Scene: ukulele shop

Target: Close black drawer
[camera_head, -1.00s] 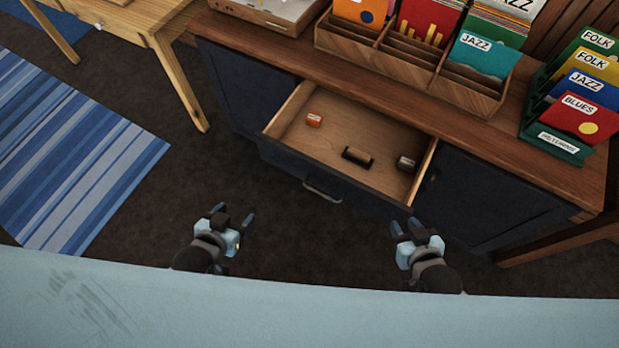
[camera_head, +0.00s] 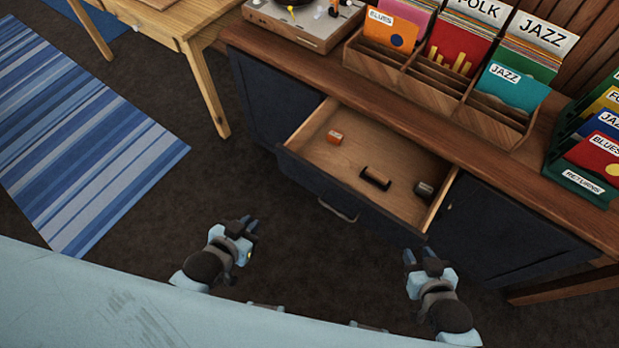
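The black drawer (camera_head: 345,210) is pulled out of the dark cabinet, and its wooden inside shows. A metal handle (camera_head: 338,211) sits on its dark front. An orange item (camera_head: 334,137), a black item (camera_head: 376,179) and a dark grey item (camera_head: 424,190) lie inside. My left gripper (camera_head: 249,221) is left of the handle, in front of the drawer, apart from it and empty; its fingertips look slightly apart. My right gripper (camera_head: 421,256) is open and empty, just in front of the drawer's right end; I see no contact.
The cabinet's wooden top (camera_head: 340,75) bears a turntable (camera_head: 300,22), a wooden record rack (camera_head: 440,88) and a green returns rack (camera_head: 577,182). A wooden table (camera_head: 180,25) stands at the left. A striped blue rug (camera_head: 85,150) lies on the open floor.

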